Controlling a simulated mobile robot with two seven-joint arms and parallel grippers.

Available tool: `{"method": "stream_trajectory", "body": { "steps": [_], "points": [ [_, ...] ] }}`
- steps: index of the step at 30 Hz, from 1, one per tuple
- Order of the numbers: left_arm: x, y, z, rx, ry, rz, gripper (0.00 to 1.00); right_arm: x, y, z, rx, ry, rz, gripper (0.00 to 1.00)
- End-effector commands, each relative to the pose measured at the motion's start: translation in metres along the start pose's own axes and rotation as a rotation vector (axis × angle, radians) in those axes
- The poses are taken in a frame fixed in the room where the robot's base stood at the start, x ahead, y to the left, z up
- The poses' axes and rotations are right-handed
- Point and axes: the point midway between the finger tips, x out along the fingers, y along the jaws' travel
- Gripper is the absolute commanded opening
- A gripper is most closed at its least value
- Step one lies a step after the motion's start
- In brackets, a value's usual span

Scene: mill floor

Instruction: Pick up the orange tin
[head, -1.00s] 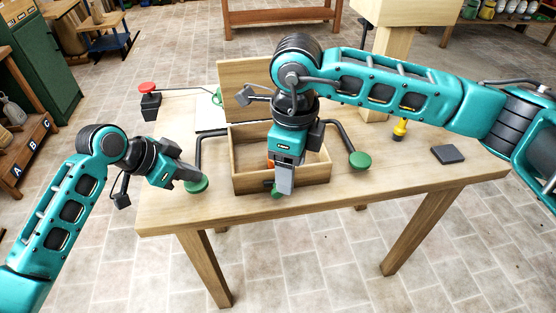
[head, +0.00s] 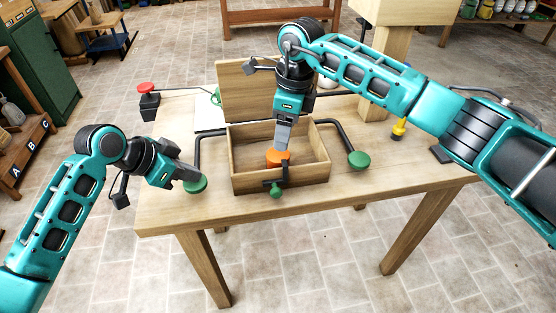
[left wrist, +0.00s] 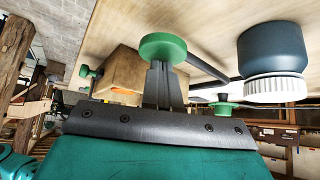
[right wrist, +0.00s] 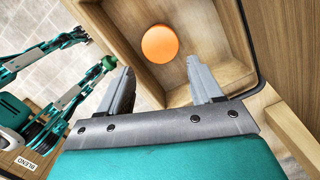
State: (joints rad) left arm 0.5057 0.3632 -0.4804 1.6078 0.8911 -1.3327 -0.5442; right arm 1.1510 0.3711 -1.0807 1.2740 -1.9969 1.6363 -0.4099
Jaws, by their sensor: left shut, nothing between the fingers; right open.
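The orange tin (head: 275,161) is a round, flat-topped tin inside the open wooden box (head: 247,177). In the right wrist view the tin (right wrist: 160,43) lies in the box just beyond the fingertips, apart from them. My right gripper (head: 282,147) points down over the box, open and empty, its fingers (right wrist: 160,66) spread to either side of the tin in that view. My left gripper (head: 196,180) is shut and empty at a green knob (head: 195,187) left of the box. In the left wrist view its fingertips are close to the green knob (left wrist: 163,46); I cannot tell if they touch.
The box lid (head: 240,85) stands open at the back. Dark bars with green knobs stick out on both sides, the right knob (head: 359,160) included. A red knob (head: 146,88) and a yellow item (head: 399,128) stand on the table. The table's front right is clear.

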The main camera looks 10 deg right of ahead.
Motion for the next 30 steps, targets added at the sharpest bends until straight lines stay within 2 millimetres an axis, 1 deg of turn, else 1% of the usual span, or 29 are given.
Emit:
{"method": "stream_trajectory", "body": {
  "steps": [1, 3, 6, 11, 14, 18, 20, 24, 30],
  "points": [
    [0.000, 0.000, 0.000, 0.000, -0.001, 0.001, 0.00, 0.011, 0.001, 0.000, 0.000, 0.001, 0.004, 0.65],
    [0.000, 0.000, 0.000, 0.000, -0.001, 0.001, 0.00, 0.023, 0.002, 0.000, 0.000, 0.001, 0.004, 0.65],
    [0.000, 0.001, 0.000, 0.000, -0.001, 0.001, 0.00, 0.035, 0.001, 0.000, 0.001, 0.001, 0.002, 0.65],
    [0.000, 0.001, 0.000, 0.000, -0.001, 0.001, 0.00, 0.045, 0.001, 0.001, 0.000, 0.000, 0.001, 0.65],
    [0.001, 0.001, 0.000, 0.000, -0.001, 0.002, 0.00, 0.058, 0.001, 0.002, 0.001, 0.001, 0.003, 0.65],
    [0.001, 0.001, 0.000, 0.000, -0.001, 0.002, 0.00, 0.080, 0.000, 0.004, 0.002, 0.001, 0.003, 0.65],
    [0.000, 0.001, 0.000, 0.000, -0.001, 0.002, 0.00, 0.087, -0.001, 0.004, 0.002, 0.001, 0.002, 0.65],
    [0.000, 0.001, 0.000, 0.000, -0.001, 0.001, 0.00, 0.094, -0.001, 0.004, 0.000, 0.000, 0.000, 0.65],
    [0.000, 0.001, 0.000, 0.000, -0.001, 0.002, 0.00, 0.094, -0.001, 0.004, 0.000, -0.001, -0.001, 0.64]
  ]
}}
